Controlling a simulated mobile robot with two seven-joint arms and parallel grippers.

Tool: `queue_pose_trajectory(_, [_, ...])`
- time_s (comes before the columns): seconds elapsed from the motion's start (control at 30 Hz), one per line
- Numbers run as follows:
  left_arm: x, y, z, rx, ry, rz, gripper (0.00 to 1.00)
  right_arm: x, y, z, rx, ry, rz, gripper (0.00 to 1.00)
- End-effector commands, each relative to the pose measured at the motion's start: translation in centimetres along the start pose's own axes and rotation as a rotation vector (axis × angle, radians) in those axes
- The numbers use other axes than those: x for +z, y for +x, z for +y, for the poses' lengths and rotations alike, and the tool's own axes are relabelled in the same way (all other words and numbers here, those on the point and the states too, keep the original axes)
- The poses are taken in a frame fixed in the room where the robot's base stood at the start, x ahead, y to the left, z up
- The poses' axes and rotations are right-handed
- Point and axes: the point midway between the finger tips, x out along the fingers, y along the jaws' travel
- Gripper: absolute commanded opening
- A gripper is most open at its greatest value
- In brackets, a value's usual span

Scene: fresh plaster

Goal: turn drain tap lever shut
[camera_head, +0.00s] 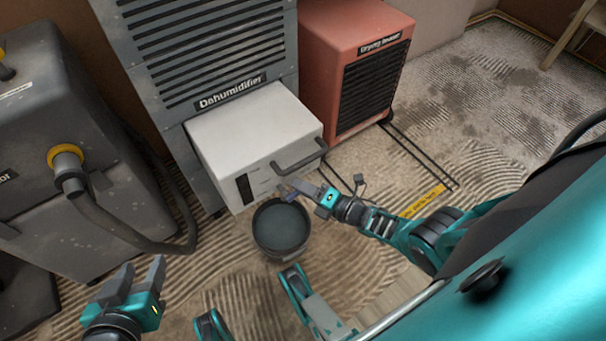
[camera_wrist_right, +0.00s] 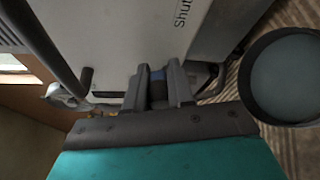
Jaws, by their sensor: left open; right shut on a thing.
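The white tank (camera_head: 255,135) of the dehumidifier has a dark bar handle on its front. The drain tap lever (camera_wrist_right: 157,76) shows as a small blue piece low on the tank front in the right wrist view. My right gripper (camera_head: 302,190) is at the tank's lower front edge. In the wrist view its fingers are shut on the blue lever, hiding most of it. Lettering "Shut" (camera_wrist_right: 183,14) is on the tank face beside it. A dark round bucket (camera_head: 281,229) stands below the tap with grey liquid in it. My left gripper (camera_head: 140,278) is open and empty, low at the left.
The grey dehumidifier (camera_head: 215,50) stands behind the tank, a red drying heater (camera_head: 350,60) to its right. A grey machine (camera_head: 60,140) with a thick hose (camera_head: 130,240) is at the left. Yellow tape (camera_head: 422,202) and dark rails lie right of the bucket.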

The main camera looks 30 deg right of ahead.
Motion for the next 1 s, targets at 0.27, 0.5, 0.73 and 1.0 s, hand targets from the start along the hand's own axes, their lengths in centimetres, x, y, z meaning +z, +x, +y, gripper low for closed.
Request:
queue_pose_trajectory(0.27, [-0.1, 0.0, 0.0, 0.000, 0.001, 0.002, 0.48, -0.2, 0.0, 0.0, 0.001, 0.001, 0.003, 0.32])
queue_pose_trajectory(0.5, [-0.1, 0.0, 0.0, 0.001, 0.000, 0.002, 0.48, -0.1, 0.0, 0.0, 0.000, 0.000, 0.001, 0.48])
queue_pose_trajectory(0.73, [-0.2, -0.1, 0.1, 0.001, 0.000, 0.001, 0.48, 0.0, -0.3, 0.1, -0.001, -0.001, 0.001, 0.48])
queue_pose_trajectory(1.0, [-1.0, -1.0, 0.0, -0.005, -0.003, 0.003, 0.48, 0.0, -5.1, 0.2, -0.004, -0.001, 0.002, 0.48])
